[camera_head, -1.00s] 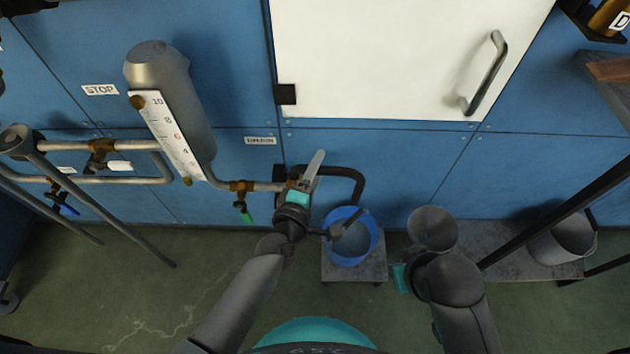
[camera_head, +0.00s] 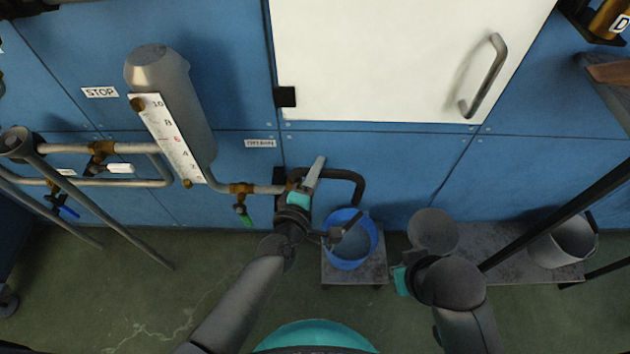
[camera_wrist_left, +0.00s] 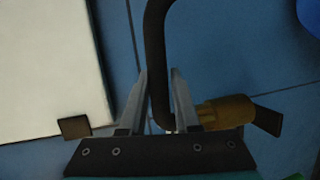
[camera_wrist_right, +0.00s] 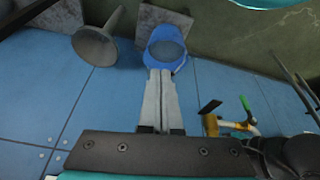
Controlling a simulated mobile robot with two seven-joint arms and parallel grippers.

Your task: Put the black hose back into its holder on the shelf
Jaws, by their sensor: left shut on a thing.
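The black hose (camera_head: 357,183) shows as a dark bend against the blue wall, beside the end of the grey pipe and above the blue bucket. My left gripper (camera_head: 318,160) is at the hose's left part. In the left wrist view the hose (camera_wrist_left: 155,50) runs between the two fingers of the left gripper (camera_wrist_left: 159,75), which is shut on it. My right gripper (camera_wrist_right: 159,73) is shut and empty in the right wrist view, its fingers pointing toward the blue bucket. In the head view its fingers are hidden by my arm. I cannot make out the hose's holder.
The blue bucket (camera_head: 358,262) stands on a grey platform (camera_head: 372,275). A brass valve (camera_head: 240,188) with a green handle is left of my left gripper. A grey cylinder with a scale (camera_head: 168,80) and a white door (camera_head: 390,50) are above. A grey bucket (camera_head: 565,243) stands right.

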